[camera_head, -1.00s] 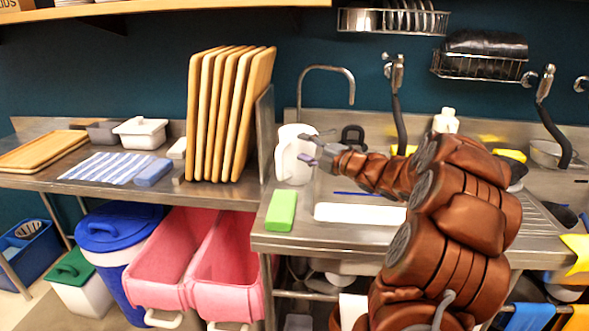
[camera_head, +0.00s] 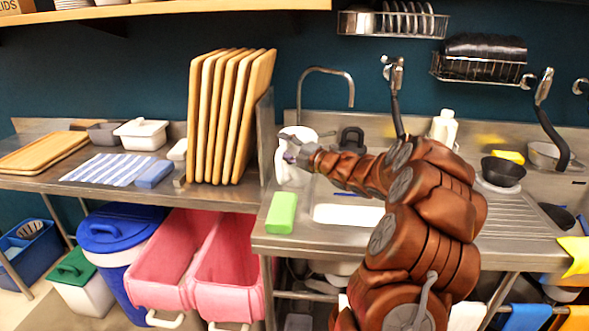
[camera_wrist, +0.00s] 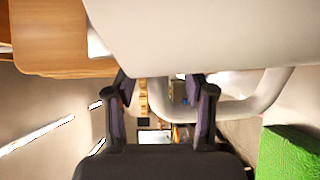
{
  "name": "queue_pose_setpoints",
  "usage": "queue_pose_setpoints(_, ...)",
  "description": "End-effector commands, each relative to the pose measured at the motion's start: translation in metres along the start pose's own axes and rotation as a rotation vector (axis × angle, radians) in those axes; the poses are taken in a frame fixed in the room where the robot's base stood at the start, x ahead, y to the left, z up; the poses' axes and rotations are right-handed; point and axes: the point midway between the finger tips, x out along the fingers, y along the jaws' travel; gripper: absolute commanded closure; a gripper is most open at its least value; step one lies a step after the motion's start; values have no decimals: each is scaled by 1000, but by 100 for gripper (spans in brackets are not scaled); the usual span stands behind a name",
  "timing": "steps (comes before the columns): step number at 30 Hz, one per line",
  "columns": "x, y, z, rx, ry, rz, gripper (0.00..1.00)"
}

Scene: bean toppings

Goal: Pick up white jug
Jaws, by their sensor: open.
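The white jug (camera_head: 290,177) stands upright on the metal counter at the left of the sink. My gripper (camera_head: 289,150) is in front of it and hides part of its middle. In the wrist view the jug's body (camera_wrist: 200,35) fills the top, and its curved handle (camera_wrist: 268,97) runs behind the right finger. The two dark fingers of my gripper (camera_wrist: 162,88) are apart, with their tips close to the jug's body. Nothing is clasped between them. I cannot tell whether the tips touch the jug.
A green block (camera_head: 281,212) lies on the counter just in front of the jug. Upright wooden boards (camera_head: 228,120) stand to the left. The faucet (camera_head: 328,72) rises behind the jug, and a black bowl (camera_head: 503,171) sits at the right.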

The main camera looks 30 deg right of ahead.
Motion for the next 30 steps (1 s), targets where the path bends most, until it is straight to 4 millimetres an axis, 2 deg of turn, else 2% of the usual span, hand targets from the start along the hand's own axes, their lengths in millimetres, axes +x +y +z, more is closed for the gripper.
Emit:
queue_pose_setpoints(5,0,0,0,0,0,0,48)
queue_pose_setpoints(20,0,-2,0,1,-1,-3,100)
queue_pose_setpoints(30,0,-4,0,3,0,-7,100)
